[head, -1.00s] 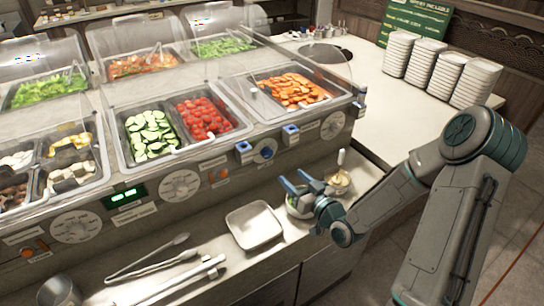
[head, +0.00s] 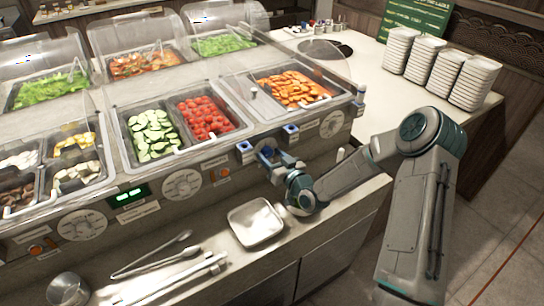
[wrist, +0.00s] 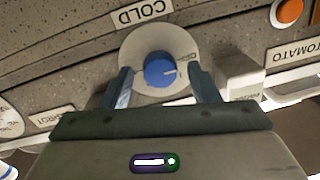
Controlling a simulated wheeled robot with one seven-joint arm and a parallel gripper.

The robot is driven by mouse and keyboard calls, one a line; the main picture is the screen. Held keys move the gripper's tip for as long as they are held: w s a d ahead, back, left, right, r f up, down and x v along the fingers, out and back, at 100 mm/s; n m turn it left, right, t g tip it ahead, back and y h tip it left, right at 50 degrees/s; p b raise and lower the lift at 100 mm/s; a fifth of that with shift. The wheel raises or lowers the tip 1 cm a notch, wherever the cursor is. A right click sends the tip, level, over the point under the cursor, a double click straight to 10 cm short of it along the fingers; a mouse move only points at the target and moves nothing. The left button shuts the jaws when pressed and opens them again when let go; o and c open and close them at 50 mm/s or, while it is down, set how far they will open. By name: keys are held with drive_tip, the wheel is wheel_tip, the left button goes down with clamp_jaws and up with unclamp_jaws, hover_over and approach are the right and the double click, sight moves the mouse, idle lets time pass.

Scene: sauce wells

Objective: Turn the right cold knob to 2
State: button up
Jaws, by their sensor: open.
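A blue knob (wrist: 158,68) sits on a round pale dial plate (wrist: 141,45) under a COLD label (wrist: 141,14) in the wrist view. A light mark on the knob points right in that view; the dial numbers are too small to read. My gripper (wrist: 160,86) is open, with one finger on each side of the knob. I cannot tell whether the fingers touch it. In the head view my gripper (head: 272,157) is at the counter's front panel and covers most of the knob.
White dials (head: 182,185) lie further along. Below are a metal tray (head: 256,222) and tongs (head: 152,255) on the shelf. Clear lids cover the food wells above.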

drive_tip(key=c, duration=1)
drive_tip(key=shift+f+m+b, duration=0.1)
drive_tip(key=shift+m+b, duration=0.2)
drive_tip(key=shift+b, duration=0.1)
drive_tip(key=m+b, duration=0.2)
drive_tip(key=shift+f+m+b, duration=0.15)
drive_tip(key=shift+m+b, duration=0.15)
drive_tip(key=shift+b, duration=0.1)
drive_tip(key=m+b, duration=0.3)
drive_tip(key=m, duration=0.1)
drive_tip(key=shift+m, duration=0.4)
drive_tip(key=m+b, duration=0.1)
drive_tip(key=m, duration=0.3)
drive_tip(key=shift+m+t+b, duration=0.3)
drive_tip(key=shift+m+t, duration=0.1)
drive_tip(key=m+b, duration=0.1)
drive_tip(key=m, duration=0.4)
drive_tip(key=shift+m, duration=0.4)
